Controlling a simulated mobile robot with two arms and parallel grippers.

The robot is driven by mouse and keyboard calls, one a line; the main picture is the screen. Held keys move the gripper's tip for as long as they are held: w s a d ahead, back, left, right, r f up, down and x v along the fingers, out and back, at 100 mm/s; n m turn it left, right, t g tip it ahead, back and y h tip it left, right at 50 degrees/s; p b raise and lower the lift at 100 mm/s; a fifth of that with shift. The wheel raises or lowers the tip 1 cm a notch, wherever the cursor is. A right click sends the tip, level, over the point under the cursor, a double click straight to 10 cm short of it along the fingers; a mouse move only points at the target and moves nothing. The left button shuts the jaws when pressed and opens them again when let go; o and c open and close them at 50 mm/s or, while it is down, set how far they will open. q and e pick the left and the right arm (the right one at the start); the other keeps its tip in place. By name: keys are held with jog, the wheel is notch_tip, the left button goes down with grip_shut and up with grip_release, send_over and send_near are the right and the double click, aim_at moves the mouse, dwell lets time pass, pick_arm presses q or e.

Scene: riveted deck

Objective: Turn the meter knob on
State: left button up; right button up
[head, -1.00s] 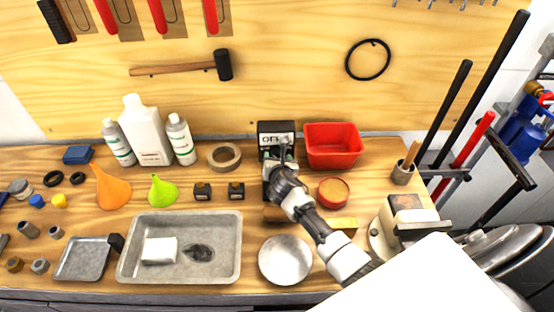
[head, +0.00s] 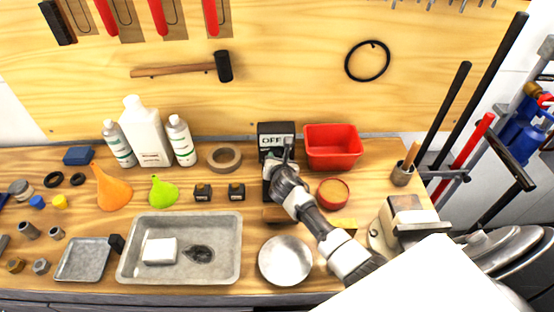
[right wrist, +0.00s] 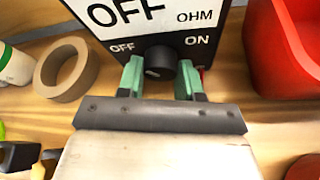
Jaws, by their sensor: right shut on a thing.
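The meter (head: 276,128) is a black box with a white display reading OFF, standing at the back of the bench. In the right wrist view its face (right wrist: 222,42) shows OFF and OHM on the display, with OFF printed left and ON printed right above the knob. The knob (right wrist: 160,62) is round and black, with a small pale mark at its lower left. My right gripper (right wrist: 160,78) has green fingertips on both sides of the knob and is shut on it. In the head view my right gripper (head: 279,160) hides the knob. My left gripper is not in view.
A red bin (head: 333,148) stands close to the right of the meter. A tape roll (head: 224,157) lies to its left. A round red tin (head: 332,192) and a metal bowl (head: 285,262) are near my right arm. The pegboard wall rises behind.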

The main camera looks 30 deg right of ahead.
jog(key=shift+m+t+y, duration=0.4)
jog(key=shift+m+y, duration=0.2)
jog(key=shift+m, duration=0.5)
jog(key=o, duration=0.9)
jog(key=v, duration=1)
jog(key=shift+s, duration=0.4)
